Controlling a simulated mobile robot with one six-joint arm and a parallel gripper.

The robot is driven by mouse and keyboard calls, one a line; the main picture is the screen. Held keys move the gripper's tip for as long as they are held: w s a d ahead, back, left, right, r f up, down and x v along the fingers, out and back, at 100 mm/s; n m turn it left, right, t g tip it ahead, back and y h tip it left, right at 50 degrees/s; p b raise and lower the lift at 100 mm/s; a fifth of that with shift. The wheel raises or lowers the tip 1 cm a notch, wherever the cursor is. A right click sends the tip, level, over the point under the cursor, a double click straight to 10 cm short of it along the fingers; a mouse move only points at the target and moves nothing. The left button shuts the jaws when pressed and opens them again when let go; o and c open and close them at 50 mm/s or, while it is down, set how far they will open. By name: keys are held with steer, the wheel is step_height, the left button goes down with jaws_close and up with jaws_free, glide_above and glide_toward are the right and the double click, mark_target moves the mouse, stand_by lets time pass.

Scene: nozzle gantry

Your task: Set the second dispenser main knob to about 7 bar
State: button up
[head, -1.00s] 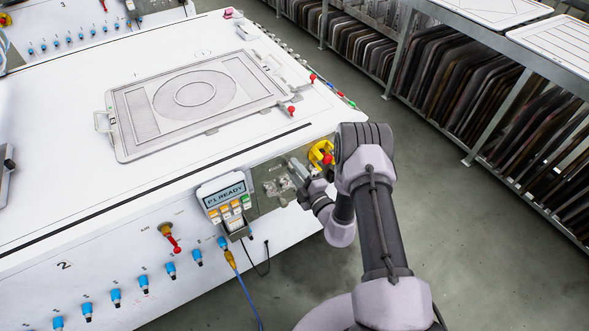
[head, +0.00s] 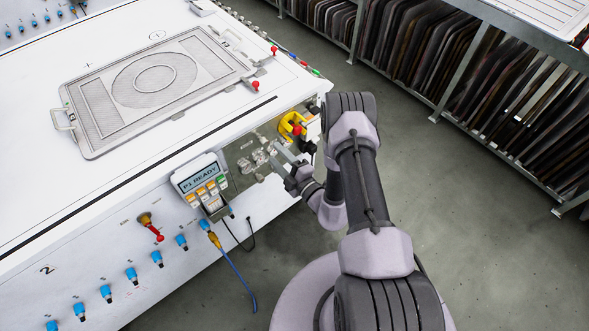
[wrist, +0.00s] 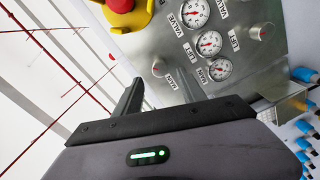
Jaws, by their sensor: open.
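The steel dispenser panel (wrist: 268,72) fills the upper right of the wrist view; it also shows at the table corner in the head view (head: 243,152). Several round white gauges sit on it; the one labelled MAIN (wrist: 220,70) has a red needle, its value too small to read. A small metal knob (wrist: 160,68) sits by another MAIN label, just beyond my fingertips. Another knob (wrist: 260,32) is near a LIFT label. My gripper (wrist: 160,80) is open and empty, its fingers pointing at the panel; in the head view it is right of the panel (head: 280,153).
A red emergency button on a yellow base (head: 293,126) is just above the panel. A keypad reading P1 READY (head: 201,184) sits to its left. Blue fittings (head: 131,274) line the table front, marked 2. Racks (head: 400,48) stand across the grey floor.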

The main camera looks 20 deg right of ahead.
steer(key=p+v, duration=0.2)
steer(key=v, duration=0.9)
steer(key=shift+r, duration=0.1)
